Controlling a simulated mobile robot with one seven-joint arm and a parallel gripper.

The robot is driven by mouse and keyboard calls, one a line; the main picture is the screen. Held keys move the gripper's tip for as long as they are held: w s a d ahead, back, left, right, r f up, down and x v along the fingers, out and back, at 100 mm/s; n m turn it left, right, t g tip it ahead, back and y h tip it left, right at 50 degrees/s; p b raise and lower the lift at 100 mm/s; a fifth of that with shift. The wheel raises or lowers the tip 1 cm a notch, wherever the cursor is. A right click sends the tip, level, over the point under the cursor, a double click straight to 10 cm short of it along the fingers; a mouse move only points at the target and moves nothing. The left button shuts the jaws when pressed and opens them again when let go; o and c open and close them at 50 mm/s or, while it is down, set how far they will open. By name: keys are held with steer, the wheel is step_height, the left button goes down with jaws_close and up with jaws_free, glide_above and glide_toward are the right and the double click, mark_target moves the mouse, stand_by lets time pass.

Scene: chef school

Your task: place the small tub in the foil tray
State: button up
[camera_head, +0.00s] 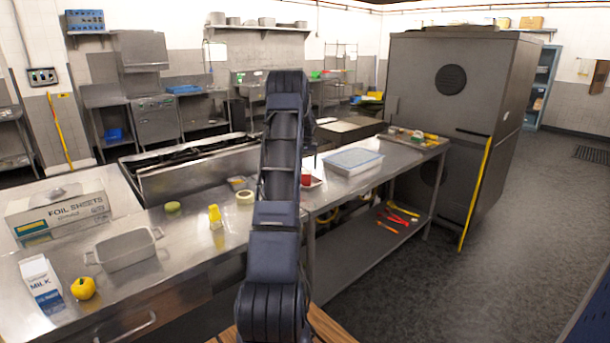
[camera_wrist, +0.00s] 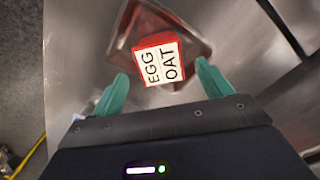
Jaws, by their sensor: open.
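The small tub (camera_wrist: 160,62) is a red box with a white label reading "EGG OAT" in the wrist view. It appears to rest inside the shiny foil tray (camera_wrist: 121,44), turned relative to the tray's sides. My gripper (camera_wrist: 161,72) is open, with its green fingertips apart on the left and right of the tub's near part; I see no contact. In the head view the red tub (camera_head: 305,179) and the tray (camera_head: 316,183) show on the metal counter just right of my arm, which partly hides them. My gripper is mostly hidden there.
A lidded clear container (camera_head: 352,161) stands right of the tray. A tape roll (camera_head: 245,197), a yellow bottle (camera_head: 215,216) and a grey dish (camera_head: 125,249) stand left of my arm. A tall grey cabinet (camera_head: 450,110) rises at the counter's right end.

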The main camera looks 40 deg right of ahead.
mark_target(305, 172)
steer(key=shift+r, duration=2.25)
steer(key=a+r+n, duration=0.1)
steer(key=a+r, duration=0.5)
steer(key=a, duration=0.3)
steer(key=a+r+n, duration=0.1)
steer(key=a+r, duration=0.5)
steer(key=a, duration=0.4)
steer(key=s+a+r+n+t, duration=0.1)
steer(key=s+a+r, duration=0.3)
steer(key=a, duration=0.5)
steer(key=s+a+r+n+t, duration=0.1)
steer(key=s+a+r, duration=0.2)
steer(key=a, duration=0.6)
steer(key=s+a+r+n+t, duration=0.1)
steer(key=s+a+n, duration=0.1)
steer(key=s+a, duration=1.15)
steer(key=s+a+f+n, duration=0.1)
steer(key=s+a+f, duration=0.2)
steer(key=s+a, duration=0.2)
steer(key=s+a+f+n+t, duration=0.1)
steer(key=s+a+f+n, duration=0.1)
steer(key=s+a, duration=0.3)
steer(key=s, duration=0.3)
steer(key=shift+s+f+t, duration=0.3)
steer(key=shift+s+f, duration=0.1)
